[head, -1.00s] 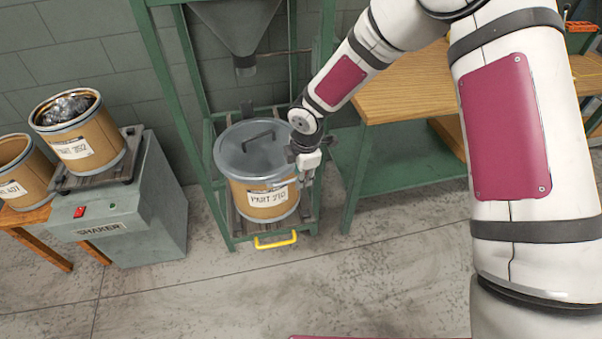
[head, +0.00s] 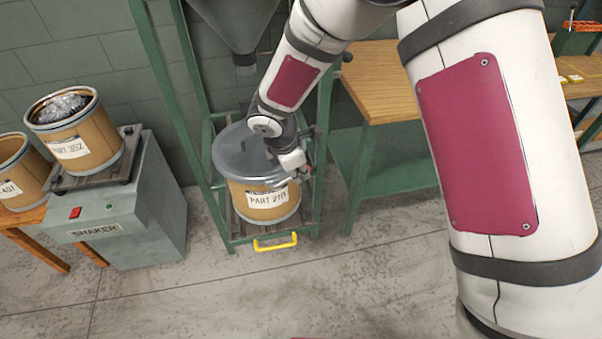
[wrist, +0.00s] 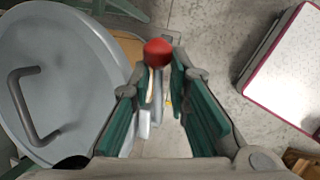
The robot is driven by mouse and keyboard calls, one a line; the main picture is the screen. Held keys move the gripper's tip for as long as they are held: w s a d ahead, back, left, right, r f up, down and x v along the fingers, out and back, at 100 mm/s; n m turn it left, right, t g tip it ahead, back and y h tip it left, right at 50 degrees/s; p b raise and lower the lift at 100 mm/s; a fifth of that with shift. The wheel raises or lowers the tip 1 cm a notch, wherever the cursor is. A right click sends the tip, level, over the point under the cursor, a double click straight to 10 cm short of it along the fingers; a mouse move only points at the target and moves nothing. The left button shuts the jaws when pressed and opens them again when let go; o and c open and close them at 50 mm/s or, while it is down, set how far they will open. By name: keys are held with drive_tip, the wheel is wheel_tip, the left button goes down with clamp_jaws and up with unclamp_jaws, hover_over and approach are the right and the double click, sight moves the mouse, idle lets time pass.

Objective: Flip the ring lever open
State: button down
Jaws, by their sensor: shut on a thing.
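The drum labelled PART 210 (head: 262,203) stands upright in a green frame, with a grey lid (head: 238,150) on top. In the wrist view the lid (wrist: 75,75) fills the left side, with its bar handle (wrist: 22,105). The ring lever shows there as a red ball knob (wrist: 157,52) on a pale stem, just beside the lid's rim. My gripper (wrist: 158,78) has its green-padded fingers on both sides of the lever and is shut on it. In the head view my gripper (head: 300,168) is at the drum's right upper edge; the lever is mostly hidden there.
A grey hopper (head: 235,25) hangs above the drum within green posts. A yellow handle (head: 275,242) sits low at the frame's front. The shaker (head: 130,205) with an open drum stands left, a wooden-topped bench (head: 385,85) right. The floor in front is clear.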

sight(288, 179)
drive_tip(key=a+r+t+h+b, duration=0.1)
drive_tip(key=h, duration=0.1)
drive_tip(key=a+t+h+b, duration=0.1)
drive_tip(key=h, duration=0.1)
drive_tip(key=shift+s+a+r+n+b, duration=0.2)
drive_tip(key=shift+s+r+n+b, duration=0.1)
drive_tip(key=shift+s+r+b, duration=0.1)
drive_tip(key=shift+s+a+r+t+h+b, duration=0.2)
drive_tip(key=shift+a+t+h+b, duration=0.15)
drive_tip(key=shift+h, duration=0.25)
drive_tip(key=shift+s+a+r+t+h+b, duration=0.15)
drive_tip(key=shift+a+t+h+b, duration=0.1)
drive_tip(key=shift+a+t+h, duration=0.25)
drive_tip(key=shift+s+a+r+n+t+h+b, duration=0.1)
drive_tip(key=shift+s+a+n+t+h+b, duration=0.1)
drive_tip(key=shift+a+h+b, duration=0.3)
drive_tip(key=shift+s+a+n+t+h+b, duration=0.1)
drive_tip(key=shift+s+a+t+h, duration=0.05)
drive_tip(key=shift+h, duration=0.55)
drive_tip(key=shift+s+a+n+t+h+b, duration=0.15)
drive_tip(key=shift+s+a+t+h+b, duration=0.2)
drive_tip(key=shift+a+t+h, duration=0.35)
drive_tip(key=shift+s+a+n+t+h+b, duration=0.25)
drive_tip(key=shift+a+h+b, duration=0.2)
drive_tip(key=shift+h, duration=0.45)
drive_tip(key=c, duration=1.7)
unclamp_jaws()
drive_tip(key=v, duration=1.2)
drive_tip(key=shift+f, duration=0.2)
